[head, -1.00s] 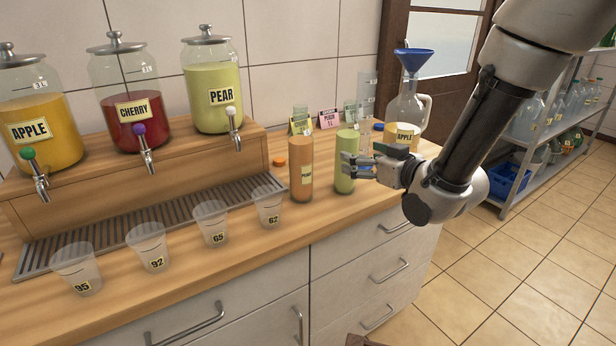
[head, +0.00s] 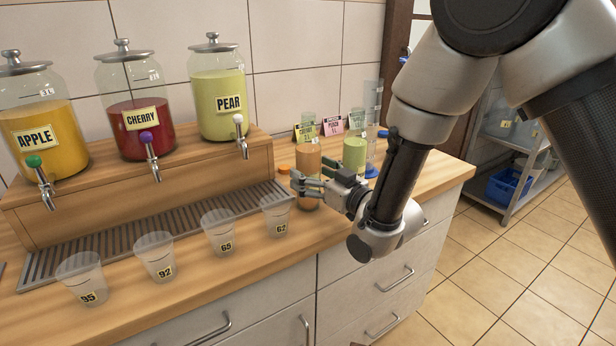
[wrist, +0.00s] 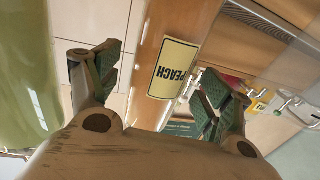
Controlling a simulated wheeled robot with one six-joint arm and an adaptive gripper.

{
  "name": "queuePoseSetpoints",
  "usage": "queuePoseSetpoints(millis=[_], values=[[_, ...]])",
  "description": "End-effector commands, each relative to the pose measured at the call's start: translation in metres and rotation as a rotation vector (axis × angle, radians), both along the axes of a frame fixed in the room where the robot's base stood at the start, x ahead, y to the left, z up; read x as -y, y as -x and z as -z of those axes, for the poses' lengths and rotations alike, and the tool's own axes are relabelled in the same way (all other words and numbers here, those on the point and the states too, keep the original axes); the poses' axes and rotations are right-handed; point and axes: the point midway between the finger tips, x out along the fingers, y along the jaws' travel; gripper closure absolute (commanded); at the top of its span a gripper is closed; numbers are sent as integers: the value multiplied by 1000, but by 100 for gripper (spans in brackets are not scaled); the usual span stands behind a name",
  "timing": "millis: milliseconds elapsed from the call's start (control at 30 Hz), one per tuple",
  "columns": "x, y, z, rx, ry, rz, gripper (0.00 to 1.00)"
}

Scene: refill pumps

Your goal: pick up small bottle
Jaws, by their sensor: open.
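A small bottle of orange-brown liquid labelled PEACH (head: 308,157) stands upright on the wooden counter, its middle hidden by my gripper in the head view. My gripper (head: 297,184) is open at this bottle. In the wrist view the PEACH bottle (wrist: 180,28) lies between the two spread fingers, with gaps beside it; I cannot tell whether either finger touches it. A small bottle of green liquid (head: 354,153) stands to the right; it also shows at the left edge of the wrist view (wrist: 28,70).
Several clear numbered cups, the nearest being 62 (head: 275,216), stand along the counter front, left of my gripper. Apple, cherry and pear (head: 219,105) dispensers stand on a wooden stand behind a drip grate (head: 130,238). An orange cap (head: 284,169) lies behind my gripper.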

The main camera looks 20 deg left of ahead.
Motion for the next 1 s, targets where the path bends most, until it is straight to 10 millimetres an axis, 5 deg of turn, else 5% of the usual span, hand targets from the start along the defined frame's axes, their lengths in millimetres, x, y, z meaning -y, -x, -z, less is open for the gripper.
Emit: queuePoseSetpoints(millis=[367,800,1000], values=[[-15,-10,0,-1,2,1,21],[-15,-10,0,-1,1,1,97],[-15,-11,-1,1,-2,1,98]])
